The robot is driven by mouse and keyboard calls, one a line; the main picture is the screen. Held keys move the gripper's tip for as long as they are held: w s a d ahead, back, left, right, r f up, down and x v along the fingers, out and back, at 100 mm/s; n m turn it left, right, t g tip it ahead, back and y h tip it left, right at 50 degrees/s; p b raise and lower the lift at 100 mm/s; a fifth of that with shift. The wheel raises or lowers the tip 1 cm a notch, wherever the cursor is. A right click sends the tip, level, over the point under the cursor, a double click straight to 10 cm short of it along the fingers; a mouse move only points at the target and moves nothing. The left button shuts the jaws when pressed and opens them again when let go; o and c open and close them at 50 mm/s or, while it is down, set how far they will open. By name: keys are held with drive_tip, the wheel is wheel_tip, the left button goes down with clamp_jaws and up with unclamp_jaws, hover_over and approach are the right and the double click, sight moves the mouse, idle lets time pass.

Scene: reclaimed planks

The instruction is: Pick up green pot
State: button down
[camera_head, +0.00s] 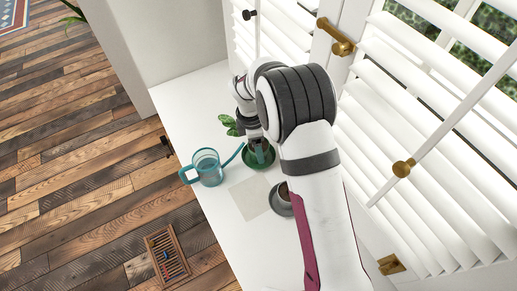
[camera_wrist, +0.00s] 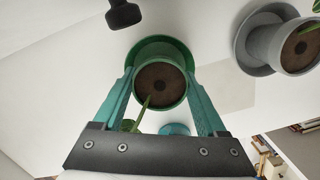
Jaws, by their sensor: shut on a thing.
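The green pot (camera_head: 250,162) stands on the white sill, partly hidden under my gripper in the head view. In the wrist view, the green pot (camera_wrist: 185,87) shows dark soil inside and a wider green saucer (camera_wrist: 160,41) behind it. My gripper (camera_wrist: 159,76) has its two teal fingers on either side of the pot, shut on it. In the head view, my gripper (camera_head: 260,147) comes down over the pot from above. I cannot tell whether the pot is clear of the sill.
A teal watering can (camera_head: 208,172) stands left of the pot, its spout pointing toward it. A grey pot (camera_head: 281,201) in a saucer stands at lower right, beside a pale square mat (camera_head: 250,197). White shutters (camera_head: 430,120) line the right. A wooden crate (camera_head: 166,257) lies on the floor.

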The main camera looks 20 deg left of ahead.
drive_tip(key=shift+r, duration=0.1)
wheel_tip(320, 180, up, 21)
idle(0.4)
wheel_tip(320, 180, down, 18)
drive_tip(key=n, duration=0.3)
drive_tip(key=shift+r, duration=0.15)
drive_tip(key=shift+f, duration=1.45)
unclamp_jaws()
